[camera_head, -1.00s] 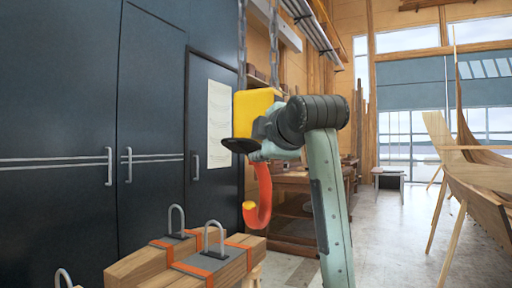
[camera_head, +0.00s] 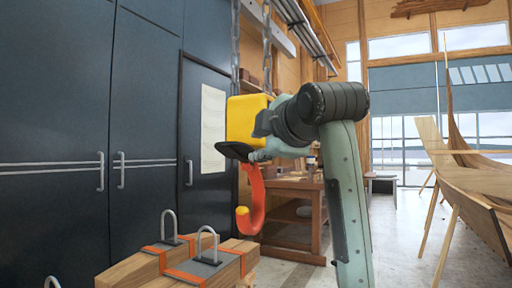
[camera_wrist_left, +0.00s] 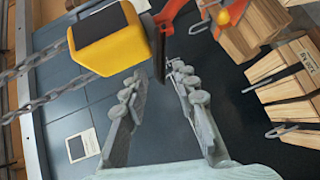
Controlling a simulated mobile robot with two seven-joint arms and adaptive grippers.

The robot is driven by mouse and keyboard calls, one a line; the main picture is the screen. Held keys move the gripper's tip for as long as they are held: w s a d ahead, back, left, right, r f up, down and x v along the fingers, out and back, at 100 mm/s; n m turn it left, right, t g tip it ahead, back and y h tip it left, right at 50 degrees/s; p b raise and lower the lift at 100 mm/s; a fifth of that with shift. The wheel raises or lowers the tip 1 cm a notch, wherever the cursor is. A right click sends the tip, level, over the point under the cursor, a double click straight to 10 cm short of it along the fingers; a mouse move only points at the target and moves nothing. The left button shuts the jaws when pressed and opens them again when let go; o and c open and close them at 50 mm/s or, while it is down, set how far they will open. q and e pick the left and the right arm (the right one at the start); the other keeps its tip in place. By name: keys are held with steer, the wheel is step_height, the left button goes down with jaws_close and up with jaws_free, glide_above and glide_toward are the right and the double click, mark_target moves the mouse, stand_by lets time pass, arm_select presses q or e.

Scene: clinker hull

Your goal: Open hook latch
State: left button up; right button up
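A yellow hoist block (camera_head: 247,118) hangs on chains, with an orange hook (camera_head: 253,200) below it that ends in a yellow tip. The block (camera_wrist_left: 100,42) and part of the hook (camera_wrist_left: 172,14) also show in the left wrist view. A black plate (camera_head: 238,151) sits at the block's lower edge. My left gripper (camera_wrist_left: 157,72) is open, its fingers apart near this plate, which shows edge-on (camera_wrist_left: 158,48). In the head view the gripper (camera_head: 258,154) is at the hook's top. I cannot make out the latch clearly. My right gripper is out of view.
Strapped timber bundles (camera_head: 135,268) with metal lifting loops (camera_head: 207,243) stand below and left of the hook. Dark cabinets (camera_head: 60,130) line the left wall. A wooden workbench (camera_head: 292,200) is behind my arm. A boat hull (camera_head: 480,200) is at right, beyond open floor.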

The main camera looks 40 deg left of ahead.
arm_select(q)
steer(key=shift+v, duration=2.05)
steer(key=shift+r, duration=0.2)
